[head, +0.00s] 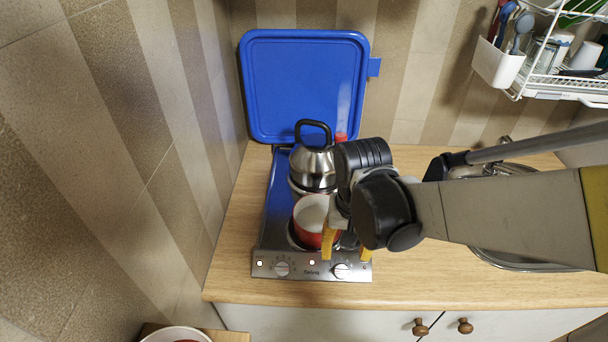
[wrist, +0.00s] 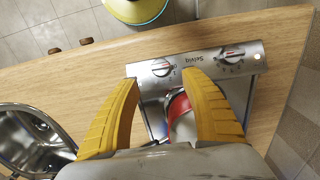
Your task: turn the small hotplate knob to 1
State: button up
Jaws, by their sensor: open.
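The hob (head: 265,230) has a steel front panel with two round knobs. The left knob (head: 282,268) is further along the panel and also shows in the wrist view (wrist: 232,55). Which one serves the small hotplate I cannot tell. My gripper (head: 346,248) has yellow fingers, open and empty, spread either side of the right knob in the wrist view (wrist: 160,78), apparently without touching it. The dial numbers are too small to read.
A red pot (head: 308,234) with a pale inside stands on the front of the hob, close beside my gripper. A steel kettle (head: 313,170) stands behind it. The blue lid (head: 305,85) is raised against the wall. A sink (head: 520,262) lies to the right.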

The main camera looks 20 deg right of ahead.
aim_at(342, 269)
notch_tip(342, 269, down, 8)
jog(key=b, duration=0.3)
jog(key=c, duration=1.2)
